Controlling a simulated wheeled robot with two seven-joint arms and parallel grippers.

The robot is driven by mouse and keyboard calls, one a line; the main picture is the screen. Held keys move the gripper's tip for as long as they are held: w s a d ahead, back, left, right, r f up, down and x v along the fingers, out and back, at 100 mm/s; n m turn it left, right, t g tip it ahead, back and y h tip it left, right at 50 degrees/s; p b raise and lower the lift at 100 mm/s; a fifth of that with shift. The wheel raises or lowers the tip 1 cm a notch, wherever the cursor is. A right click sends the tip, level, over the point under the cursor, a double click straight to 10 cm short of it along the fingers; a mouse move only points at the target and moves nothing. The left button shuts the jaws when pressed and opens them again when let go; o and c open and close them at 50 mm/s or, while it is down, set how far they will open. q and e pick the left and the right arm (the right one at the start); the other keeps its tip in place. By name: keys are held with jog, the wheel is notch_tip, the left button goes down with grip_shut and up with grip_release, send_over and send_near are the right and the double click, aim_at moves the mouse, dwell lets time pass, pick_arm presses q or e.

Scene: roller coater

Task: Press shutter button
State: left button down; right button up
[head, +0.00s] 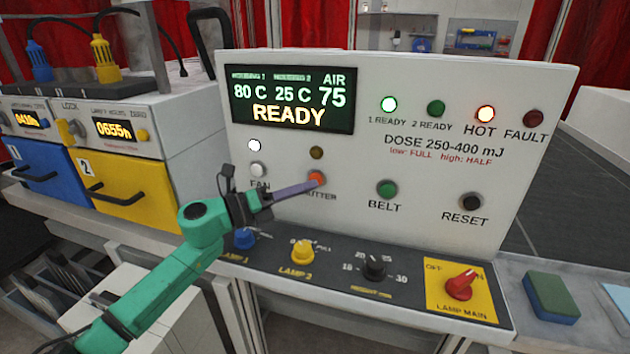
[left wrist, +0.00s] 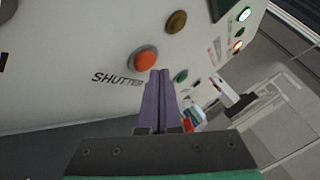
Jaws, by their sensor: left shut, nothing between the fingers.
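The shutter button (head: 317,178) is a round orange-red button on the white control panel (head: 420,220), with its label partly covered by my gripper in the head view. In the left wrist view the button (left wrist: 145,60) shows whole, above and left of the fingertips, with the word SHUTTER beside it. My left gripper (head: 312,186) is shut and empty, its purple fingers together and pointing at the panel. The fingertips (left wrist: 160,74) are close beside the button; I cannot tell whether they touch it. My right gripper is not in view.
The display (head: 292,100) reads READY. Near the button are a fan button (head: 258,170), a green belt button (head: 387,189) and a black reset button (head: 471,202). Lamp knobs and a red main switch (head: 460,285) sit on the ledge below. A green-blue sponge-like block (head: 551,297) lies right.

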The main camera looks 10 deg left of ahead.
pick_arm(q)
jog(key=shift+w, duration=0.3)
jog(key=shift+w, duration=0.4)
dwell(0.6)
jog(key=shift+s, duration=0.15)
jog(key=shift+s+b, duration=0.35)
jog(key=shift+s, duration=0.35)
jog(key=shift+f, duration=0.1)
jog(key=s+b, duration=0.2)
jog(key=s, duration=0.3)
jog(key=shift+a, duration=0.15)
